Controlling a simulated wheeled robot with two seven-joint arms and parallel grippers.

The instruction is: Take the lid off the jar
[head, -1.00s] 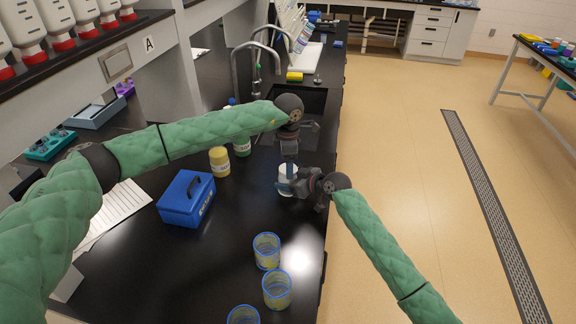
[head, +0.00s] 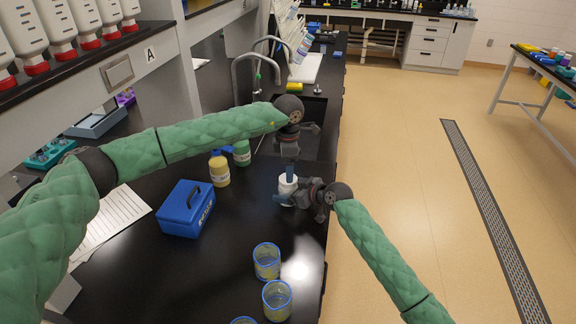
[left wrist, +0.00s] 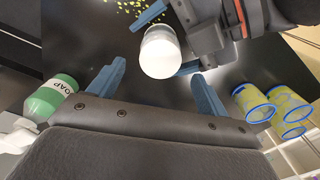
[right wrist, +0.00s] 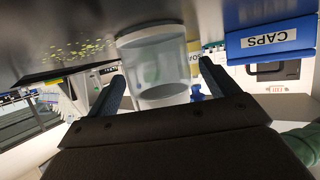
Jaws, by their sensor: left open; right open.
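The white jar (head: 288,188) stands on the black bench near its right edge. In the left wrist view its pale round top (left wrist: 160,55) faces my camera. A separate lid edge is hard to make out. My left gripper (left wrist: 158,70) is open and points down over the jar, its fingertips on either side of the top with gaps visible. My right gripper (head: 283,198) is open and low at the jar's right side. In the right wrist view the jar (right wrist: 160,60) lies between its two fingers; contact is unclear.
A blue box (head: 187,208), a yellow bottle (head: 219,170) and a green soap bottle (head: 242,154) stand left of the jar. Several blue-rimmed beakers (head: 267,262) stand toward the front. The sink (head: 312,110) lies behind. Bench between box and beakers is clear.

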